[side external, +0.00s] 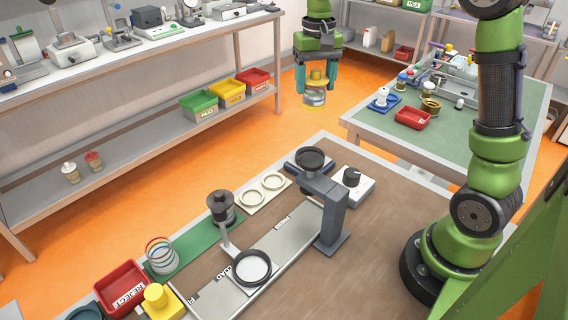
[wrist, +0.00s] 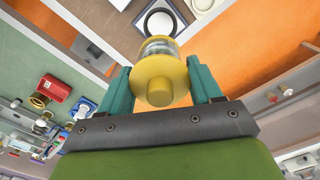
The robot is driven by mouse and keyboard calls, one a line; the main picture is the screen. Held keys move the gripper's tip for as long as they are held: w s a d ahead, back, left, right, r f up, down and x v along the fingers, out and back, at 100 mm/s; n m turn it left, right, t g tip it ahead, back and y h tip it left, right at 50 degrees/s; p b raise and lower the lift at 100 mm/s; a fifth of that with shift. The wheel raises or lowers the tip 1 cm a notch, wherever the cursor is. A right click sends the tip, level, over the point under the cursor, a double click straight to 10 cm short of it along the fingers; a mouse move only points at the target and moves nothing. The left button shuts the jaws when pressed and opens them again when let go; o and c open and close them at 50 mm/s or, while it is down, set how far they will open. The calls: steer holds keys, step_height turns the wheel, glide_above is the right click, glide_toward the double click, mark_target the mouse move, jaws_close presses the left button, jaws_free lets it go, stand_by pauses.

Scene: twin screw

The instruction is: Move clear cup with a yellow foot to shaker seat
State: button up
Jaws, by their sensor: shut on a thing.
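My gripper (side external: 316,76) hangs in the air beyond the far edge of the brown table, over the orange floor. It is shut on the clear cup with a yellow foot (side external: 314,98); the yellow knob is uppermost and the clear body hangs below. In the wrist view, the cup's yellow end (wrist: 158,80) sits between the teal fingers (wrist: 160,88) and partly hides the clear part behind it. I cannot tell which fixture is the shaker seat. A white disc in a black ring (side external: 252,268) and a black round holder (side external: 311,158) are on the brown table.
The brown table also holds a grey post (side external: 331,222), a dark cup (side external: 221,206), a wire coil (side external: 160,254), a red REJECT bin (side external: 121,288) and a yellow block (side external: 160,301). A green-topped table (side external: 465,135) stands at right.

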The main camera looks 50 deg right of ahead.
step_height(320, 180, down, 14)
stand_by(0.7)
steer(key=shift+f, duration=1.2)
stand_by(1.3)
stand_by(0.5)
steer(key=o, duration=1.3)
steer(key=shift+c, duration=0.2)
step_height(320, 180, up, 7)
stand_by(0.5)
